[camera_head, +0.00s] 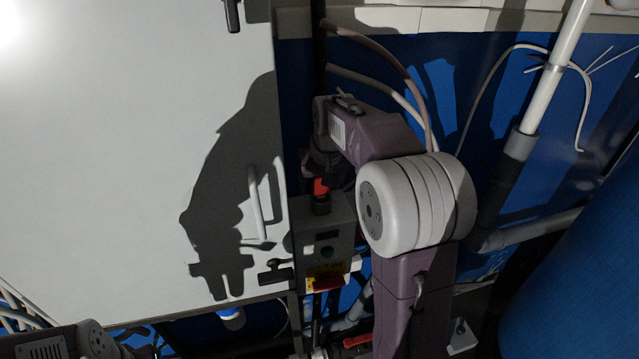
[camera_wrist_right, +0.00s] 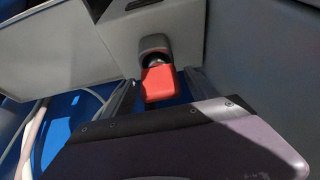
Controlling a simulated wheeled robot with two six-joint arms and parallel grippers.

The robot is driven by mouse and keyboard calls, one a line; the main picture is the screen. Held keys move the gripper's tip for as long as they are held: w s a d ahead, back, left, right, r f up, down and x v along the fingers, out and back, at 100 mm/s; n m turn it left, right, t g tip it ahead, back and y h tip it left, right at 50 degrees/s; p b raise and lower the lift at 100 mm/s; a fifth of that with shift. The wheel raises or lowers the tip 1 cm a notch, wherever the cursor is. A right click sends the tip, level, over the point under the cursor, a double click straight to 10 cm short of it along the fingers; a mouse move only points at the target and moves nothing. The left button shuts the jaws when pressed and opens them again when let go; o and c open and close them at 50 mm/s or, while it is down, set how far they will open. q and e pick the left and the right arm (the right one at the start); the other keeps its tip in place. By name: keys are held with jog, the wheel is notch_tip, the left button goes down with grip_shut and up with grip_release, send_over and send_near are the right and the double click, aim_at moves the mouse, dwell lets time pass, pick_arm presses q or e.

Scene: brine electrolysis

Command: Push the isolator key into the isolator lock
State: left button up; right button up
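The red isolator key (camera_head: 320,187) stands at the dark isolator lock (camera_head: 321,206) on top of a grey box. In the right wrist view the key (camera_wrist_right: 159,83) is in front of the rounded grey lock (camera_wrist_right: 155,45), and a short dark part shows between them. How deep the key sits cannot be told. My right gripper (camera_head: 325,165) is just above the key. In the wrist view its two dark fingers (camera_wrist_right: 160,85) stand one on each side of the key, with a small gap showing on both sides. My left gripper is out of view.
The grey box (camera_head: 337,240) carries a yellow label and a red part (camera_head: 328,284) at its lower edge. A large white cabinet door (camera_head: 130,130) with a handle (camera_head: 263,195) is at its left. Pipes (camera_head: 515,150) and hoses run at the right.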

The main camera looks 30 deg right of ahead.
jog(key=shift+d, duration=0.1)
jog(key=c, duration=1)
grip_shut()
jog(key=o, duration=1.2)
grip_release()
jog(key=b+v, duration=0.1)
jog(key=v, duration=0.8)
